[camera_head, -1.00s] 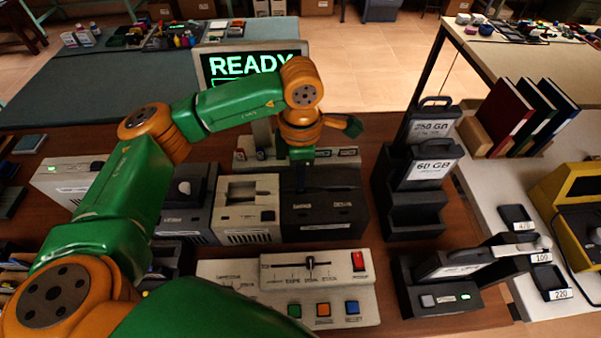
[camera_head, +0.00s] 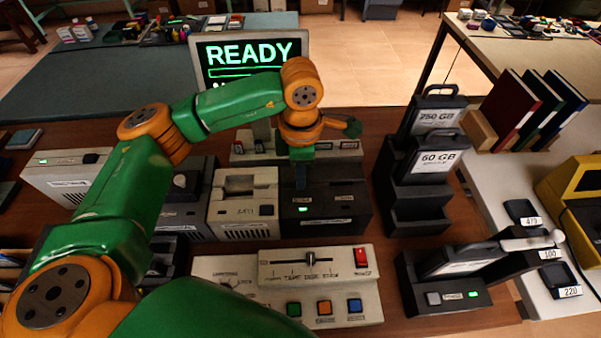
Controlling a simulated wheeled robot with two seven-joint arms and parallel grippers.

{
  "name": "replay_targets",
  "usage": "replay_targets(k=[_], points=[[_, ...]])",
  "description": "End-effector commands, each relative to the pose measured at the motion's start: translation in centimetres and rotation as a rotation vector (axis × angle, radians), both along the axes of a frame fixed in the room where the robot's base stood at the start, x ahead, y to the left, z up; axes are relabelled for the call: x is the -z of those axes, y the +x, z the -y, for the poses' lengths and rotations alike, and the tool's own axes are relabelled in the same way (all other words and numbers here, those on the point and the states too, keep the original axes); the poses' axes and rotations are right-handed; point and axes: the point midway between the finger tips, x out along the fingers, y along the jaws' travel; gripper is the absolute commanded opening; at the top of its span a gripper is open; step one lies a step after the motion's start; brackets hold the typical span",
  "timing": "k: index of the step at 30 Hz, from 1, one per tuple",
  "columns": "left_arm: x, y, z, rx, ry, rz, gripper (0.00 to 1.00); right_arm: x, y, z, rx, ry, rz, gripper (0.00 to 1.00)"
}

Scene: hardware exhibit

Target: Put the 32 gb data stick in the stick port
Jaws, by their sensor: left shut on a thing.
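My left gripper (camera_head: 301,184) points straight down at the top of a black box (camera_head: 345,205) in the middle of the table. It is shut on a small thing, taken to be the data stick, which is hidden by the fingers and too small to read. I cannot tell how deep it sits in the box. A green light (camera_head: 303,209) shows on the front of the box; its labels are too small to read. Behind my gripper is a pale rack (camera_head: 240,156) with small dark sticks in slots. My right gripper is not in view.
A monitor (camera_head: 250,55) behind reads READY. A beige drive box (camera_head: 245,205) stands left of the black box. A control panel (camera_head: 315,270) with a slider and buttons is in front. A stepped black holder (camera_head: 415,200) with 250 GB and 60 GB cartridges stands right.

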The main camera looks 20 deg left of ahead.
Motion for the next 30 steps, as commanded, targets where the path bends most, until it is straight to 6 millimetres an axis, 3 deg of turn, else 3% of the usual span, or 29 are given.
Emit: replay_targets(k=[7, 8, 11, 21, 30], points=[[-0.1, 0.0, 0.0, 0.000, 0.000, 0.000, 0.00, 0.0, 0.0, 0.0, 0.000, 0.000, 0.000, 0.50], [-0.1, 0.0, 0.0, 0.000, 0.000, 0.000, 0.17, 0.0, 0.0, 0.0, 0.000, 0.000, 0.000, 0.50], [-0.1, 0.0, 0.0, 0.000, 0.000, 0.000, 0.44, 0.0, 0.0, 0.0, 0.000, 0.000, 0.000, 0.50], [-0.3, 0.0, 0.0, 0.000, 0.000, 0.000, 0.44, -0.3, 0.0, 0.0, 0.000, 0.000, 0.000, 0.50], [-4.4, 0.0, 0.0, 0.000, 0.000, 0.001, 0.44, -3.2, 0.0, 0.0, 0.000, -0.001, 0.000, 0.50]])
